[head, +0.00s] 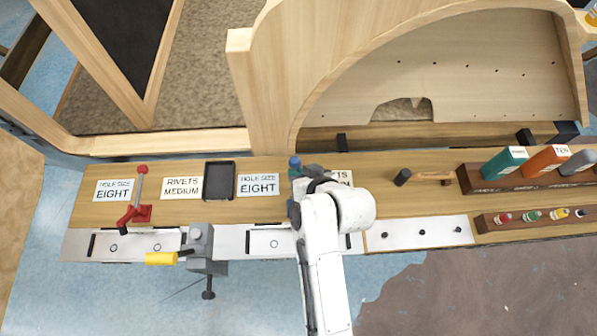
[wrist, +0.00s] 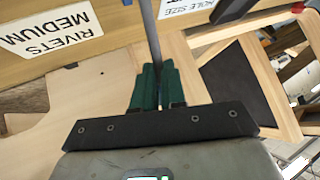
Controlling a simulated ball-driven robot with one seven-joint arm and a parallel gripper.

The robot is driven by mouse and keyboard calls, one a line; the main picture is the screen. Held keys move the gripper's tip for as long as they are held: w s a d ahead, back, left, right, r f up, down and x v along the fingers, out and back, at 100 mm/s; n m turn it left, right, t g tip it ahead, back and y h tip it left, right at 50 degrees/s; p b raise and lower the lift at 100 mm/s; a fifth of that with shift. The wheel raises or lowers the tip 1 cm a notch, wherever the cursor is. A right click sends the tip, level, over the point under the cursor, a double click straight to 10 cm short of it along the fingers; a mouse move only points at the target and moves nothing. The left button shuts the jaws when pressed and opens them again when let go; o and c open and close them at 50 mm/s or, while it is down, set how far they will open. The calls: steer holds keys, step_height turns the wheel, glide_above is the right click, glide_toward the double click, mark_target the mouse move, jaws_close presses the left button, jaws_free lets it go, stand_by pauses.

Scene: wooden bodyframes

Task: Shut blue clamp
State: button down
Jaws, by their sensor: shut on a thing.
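The blue clamp (head: 294,162) is at the middle of the bench, largely hidden behind my white arm. Its blue knob shows just left of my gripper, and a bit of blue shows lower down beside the arm. My gripper (head: 312,176) is over the clamp. In the wrist view, the green fingers of my gripper (wrist: 158,82) are shut on a thin grey rod, which appears to be the clamp's handle (wrist: 151,35). The clamp's base and jaw are hidden, so I cannot tell how far the handle is turned.
A red clamp (head: 140,200) stands at the left. A grey vise (head: 201,240) with a yellow handle is on the front edge. A black tray (head: 219,181), a hammer (head: 425,176) and a bottle rack (head: 480,181) are on the bench. A wooden arch frame (head: 262,90) rises behind.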

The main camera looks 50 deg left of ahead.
steer(key=c, duration=1.1)
jaws_free()
steer(key=shift+w+a+r, duration=0.15)
steer(key=shift+w+r, duration=0.2)
steer(key=shift+r, duration=0.2)
steer(key=shift+c, duration=0.2)
steer(key=shift+o, duration=0.6)
steer(key=shift+f, duration=0.1)
steer(key=shift+s+f, duration=0.1)
steer(key=shift+s, duration=0.05)
steer(key=v, duration=1.1)
steer(key=shift+f+b, duration=0.15)
steer(key=shift+b, duration=0.15)
